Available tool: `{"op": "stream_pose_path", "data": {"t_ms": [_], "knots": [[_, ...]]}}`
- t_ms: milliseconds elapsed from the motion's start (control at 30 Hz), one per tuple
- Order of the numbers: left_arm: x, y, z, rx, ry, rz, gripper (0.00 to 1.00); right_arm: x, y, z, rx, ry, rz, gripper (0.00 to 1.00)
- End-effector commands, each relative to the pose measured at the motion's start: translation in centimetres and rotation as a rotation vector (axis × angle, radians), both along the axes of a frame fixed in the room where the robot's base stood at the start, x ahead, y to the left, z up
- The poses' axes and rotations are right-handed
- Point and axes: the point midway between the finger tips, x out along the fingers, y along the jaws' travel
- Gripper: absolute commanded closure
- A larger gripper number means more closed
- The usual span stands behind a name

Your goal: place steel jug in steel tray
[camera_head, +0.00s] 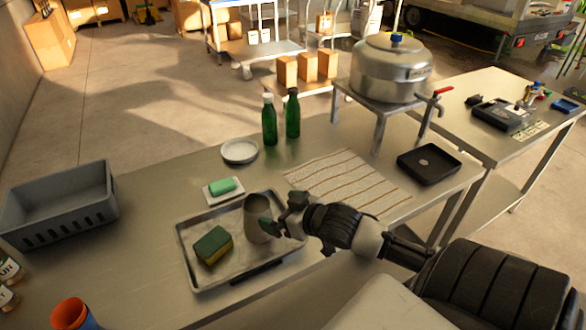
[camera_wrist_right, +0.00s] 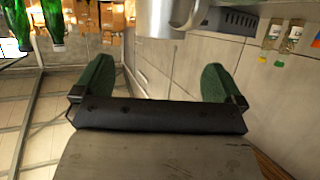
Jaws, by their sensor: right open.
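The steel jug (camera_head: 257,217) stands upright in the steel tray (camera_head: 232,275), towards its right side. Part of the jug also shows at the top of the right wrist view (camera_wrist_right: 168,16). A yellow and green sponge (camera_head: 213,245) lies in the tray to the left of the jug. My right gripper (camera_head: 282,213) is open at the right side of the jug. In the right wrist view its green fingers (camera_wrist_right: 158,70) are wide apart with nothing between them, and the jug is beyond them. My left gripper is not in view.
A green soap on a white dish (camera_head: 222,188), a round plate (camera_head: 240,151) and green bottles (camera_head: 269,120) stand behind the tray. A grey crate (camera_head: 60,207) is at left. A striped cloth (camera_head: 348,182) and black tray (camera_head: 428,163) lie at right, near a steel pot (camera_head: 390,72).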

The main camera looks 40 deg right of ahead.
Motion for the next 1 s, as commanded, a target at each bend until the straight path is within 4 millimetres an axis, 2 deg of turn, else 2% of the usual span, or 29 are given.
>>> {"op": "stream_pose_path", "data": {"t_ms": [100, 300, 1000], "knots": [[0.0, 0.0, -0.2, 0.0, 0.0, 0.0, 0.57, -1.7, -0.2, 0.5, 0.0, 0.003, 0.001, 0.0], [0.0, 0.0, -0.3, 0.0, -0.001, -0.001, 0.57, -3.2, -0.5, 1.3, 0.0, 0.001, 0.001, 0.0], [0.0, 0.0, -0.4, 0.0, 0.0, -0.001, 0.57, -3.6, -0.5, 1.5, 0.0, 0.002, 0.0, 0.0]]}}
